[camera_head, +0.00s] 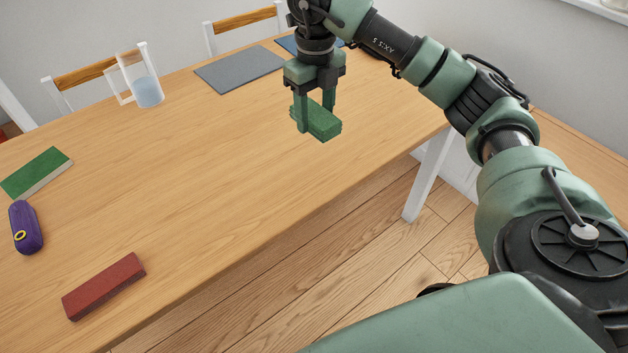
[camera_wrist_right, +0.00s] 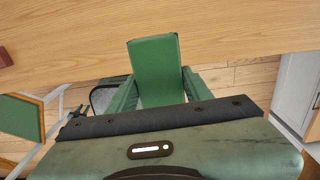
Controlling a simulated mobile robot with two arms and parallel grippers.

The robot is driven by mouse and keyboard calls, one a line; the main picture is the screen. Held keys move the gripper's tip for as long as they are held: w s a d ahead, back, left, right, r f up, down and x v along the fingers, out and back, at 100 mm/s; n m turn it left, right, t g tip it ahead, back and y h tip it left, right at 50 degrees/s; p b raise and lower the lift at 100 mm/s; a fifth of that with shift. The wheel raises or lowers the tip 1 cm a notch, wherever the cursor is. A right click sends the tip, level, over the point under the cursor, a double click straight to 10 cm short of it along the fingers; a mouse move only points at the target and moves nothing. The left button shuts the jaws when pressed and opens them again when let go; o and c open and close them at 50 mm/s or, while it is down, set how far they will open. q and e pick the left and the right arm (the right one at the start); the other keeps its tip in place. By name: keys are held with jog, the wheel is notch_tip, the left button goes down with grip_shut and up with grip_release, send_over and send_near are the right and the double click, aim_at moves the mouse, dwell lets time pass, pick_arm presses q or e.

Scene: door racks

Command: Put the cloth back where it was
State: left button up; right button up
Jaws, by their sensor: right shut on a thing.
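The cloth seems to hang above the tabletop, though the exact height is hard to tell. My left gripper is not in view.
A grey mat (camera_head: 240,69) and a partly hidden blue mat (camera_head: 290,45) lie at the back. A pitcher (camera_head: 148,90), green book (camera_head: 36,173), purple case (camera_head: 26,228) and red block (camera_head: 104,286) stand or lie left. The table's middle is clear. Chairs (camera_head: 100,73) stand behind.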

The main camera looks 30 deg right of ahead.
jog(key=p, duration=0.1)
send_over(315, 186)
notch_tip(315, 186, down, 15)
jog(key=shift+r, duration=0.15)
notch_tip(315, 186, down, 5)
jog(key=shift+f+p, duration=0.1)
jog(key=shift+p, duration=0.2)
jog(key=shift+w, duration=0.1)
jog(key=shift+f, duration=0.15)
jog(key=o, duration=1.3)
